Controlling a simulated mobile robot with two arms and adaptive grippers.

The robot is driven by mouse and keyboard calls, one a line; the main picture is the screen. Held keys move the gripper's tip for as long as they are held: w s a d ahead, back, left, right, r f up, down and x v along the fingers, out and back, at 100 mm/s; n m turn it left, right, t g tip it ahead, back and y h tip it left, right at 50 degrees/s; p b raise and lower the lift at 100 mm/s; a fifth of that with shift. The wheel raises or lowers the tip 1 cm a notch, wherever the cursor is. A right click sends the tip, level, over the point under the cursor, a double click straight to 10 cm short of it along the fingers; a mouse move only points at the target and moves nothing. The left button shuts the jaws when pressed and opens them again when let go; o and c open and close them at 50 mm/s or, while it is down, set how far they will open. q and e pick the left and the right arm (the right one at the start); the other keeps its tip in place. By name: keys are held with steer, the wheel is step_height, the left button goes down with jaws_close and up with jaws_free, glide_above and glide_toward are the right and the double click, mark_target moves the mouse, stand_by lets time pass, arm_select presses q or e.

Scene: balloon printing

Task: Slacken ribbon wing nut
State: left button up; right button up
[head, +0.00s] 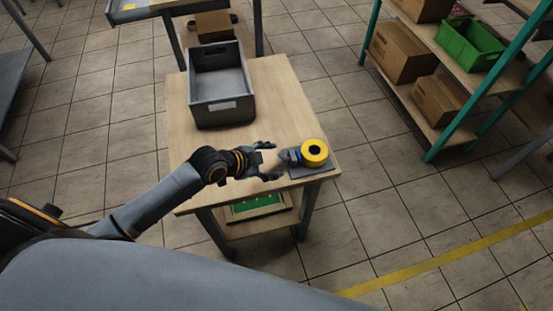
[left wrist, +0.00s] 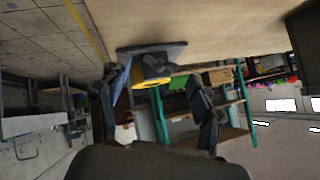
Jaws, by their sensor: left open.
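The ribbon holder stands at the front right corner of the wooden table (head: 264,95), with a yellow ribbon roll (head: 314,148) on a grey base plate (head: 318,169). A grey part that looks like the wing nut (head: 289,156) is on its left side. In the left wrist view the dark wing nut (left wrist: 153,64) shows in front of the yellow roll (left wrist: 152,83), beside the plate (left wrist: 165,49). My left gripper (head: 269,162) is open and empty, just left of the wing nut and apart from it. Its fingers (left wrist: 152,85) spread either side of the holder. My right gripper is not seen.
A grey bin (head: 220,90) stands at the table's back left. A green tray (head: 256,204) lies on the lower shelf. A rack (head: 437,75) with cardboard boxes and a green crate (head: 470,45) stands at the right. The table's middle is clear.

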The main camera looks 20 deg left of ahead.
arm_select(q)
steer(key=shift+x, duration=1.1)
steer(key=c, duration=1.1)
steer(key=shift+w+a+r+g, duration=0.1)
steer(key=shift+g, duration=0.2)
steer(key=shift+c, duration=0.3)
steer(key=shift+w+a+n+g+h, duration=0.15)
steer(key=shift+n+g+h, duration=0.45)
steer(key=shift+g, duration=0.4)
steer(key=shift+n, duration=0.3)
